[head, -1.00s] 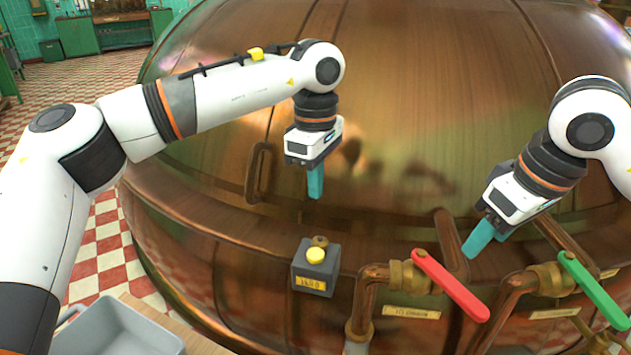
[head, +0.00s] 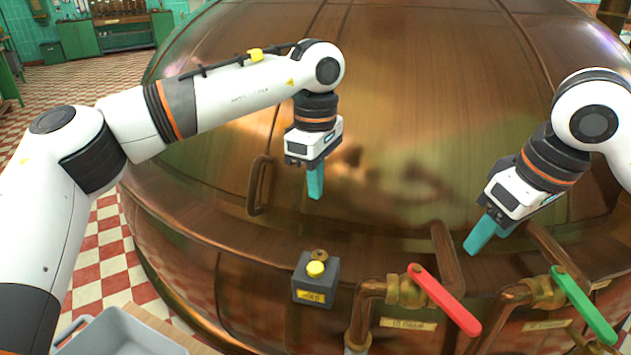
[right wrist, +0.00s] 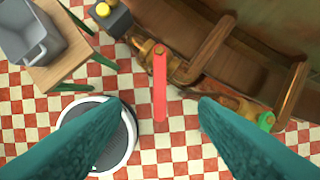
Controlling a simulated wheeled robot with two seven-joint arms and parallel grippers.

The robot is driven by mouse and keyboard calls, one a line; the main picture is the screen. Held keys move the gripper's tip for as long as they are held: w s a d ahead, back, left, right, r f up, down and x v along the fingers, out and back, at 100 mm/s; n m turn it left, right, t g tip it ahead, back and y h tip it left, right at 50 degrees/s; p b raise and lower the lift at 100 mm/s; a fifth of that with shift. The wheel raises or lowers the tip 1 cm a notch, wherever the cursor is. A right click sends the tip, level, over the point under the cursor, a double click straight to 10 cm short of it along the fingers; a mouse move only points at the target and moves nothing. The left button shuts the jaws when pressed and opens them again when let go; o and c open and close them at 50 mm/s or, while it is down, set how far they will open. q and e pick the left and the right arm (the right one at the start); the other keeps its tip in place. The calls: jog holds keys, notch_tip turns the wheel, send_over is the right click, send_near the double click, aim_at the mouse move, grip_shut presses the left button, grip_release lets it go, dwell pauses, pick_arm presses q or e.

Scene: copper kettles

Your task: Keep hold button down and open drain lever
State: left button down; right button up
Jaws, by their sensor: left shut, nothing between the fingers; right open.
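The hold button is a yellow cap (head: 316,269) on a grey box (head: 315,283) fixed to the copper kettle; the box also shows at the top left of the right wrist view (right wrist: 116,20). A red lever (head: 444,299) and a green lever (head: 585,305) sit on brass valves to its right.
The copper kettle (head: 400,130) fills the middle, with a handle (head: 257,186) on its wall. Copper pipes (head: 447,255) stand around the valves. A grey tub (head: 120,335) sits on a wooden table at lower left.

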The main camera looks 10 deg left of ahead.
notch_tip(320, 180, up, 7)
jog(key=p, duration=0.4)
jog(key=shift+r+p, duration=0.15)
jog(key=shift+p, duration=0.2)
